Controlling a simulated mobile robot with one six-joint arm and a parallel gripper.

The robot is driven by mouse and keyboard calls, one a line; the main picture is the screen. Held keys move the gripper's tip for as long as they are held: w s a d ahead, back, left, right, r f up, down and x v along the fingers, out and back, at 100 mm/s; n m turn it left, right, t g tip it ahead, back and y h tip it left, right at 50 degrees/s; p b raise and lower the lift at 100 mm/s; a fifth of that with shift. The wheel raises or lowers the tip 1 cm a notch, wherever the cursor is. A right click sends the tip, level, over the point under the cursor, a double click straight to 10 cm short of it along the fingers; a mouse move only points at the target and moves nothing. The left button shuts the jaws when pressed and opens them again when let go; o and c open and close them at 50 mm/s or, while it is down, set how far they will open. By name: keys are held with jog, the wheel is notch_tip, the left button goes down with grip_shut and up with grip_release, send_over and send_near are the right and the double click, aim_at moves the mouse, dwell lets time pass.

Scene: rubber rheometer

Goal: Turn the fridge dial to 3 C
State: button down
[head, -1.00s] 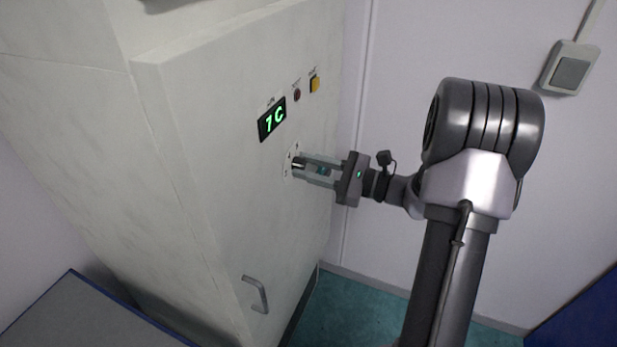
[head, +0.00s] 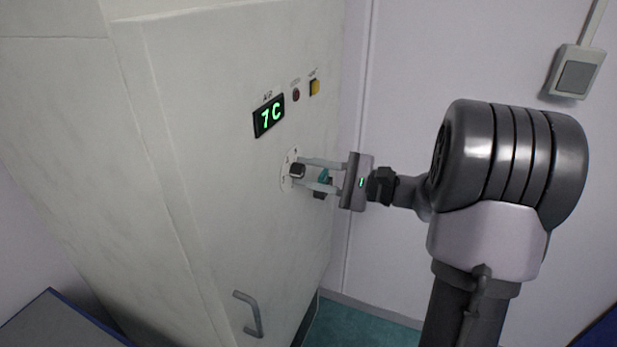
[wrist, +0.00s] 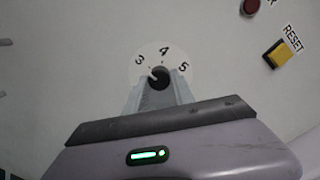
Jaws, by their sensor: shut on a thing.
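The fridge dial is a small black knob (head: 297,171) on a white round scale plate, on the front of the pale fridge (head: 210,200). My gripper (head: 306,173) is shut on the knob, one finger on each side. In the wrist view the knob (wrist: 159,77) sits between my fingertips (wrist: 160,82). The numbers 3, 4 and 5 show above it, and a white mark on the knob points up-left, towards the 3. The lower part of the scale is hidden by my gripper. The green display (head: 269,117) above the dial reads 7 C.
A dark red button (head: 296,95) and a yellow reset button (head: 314,88) sit above right of the dial. A grey handle (head: 248,313) is lower on the fridge front. A wall switch (head: 575,75) is at the upper right. A grey surface (head: 60,325) is at lower left.

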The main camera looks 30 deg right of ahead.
dwell(0.4)
jog(key=c, duration=1.1)
grip_release()
jog(key=p+v, duration=0.4)
jog(key=v, duration=1.3)
jog(key=shift+s+d, duration=0.15)
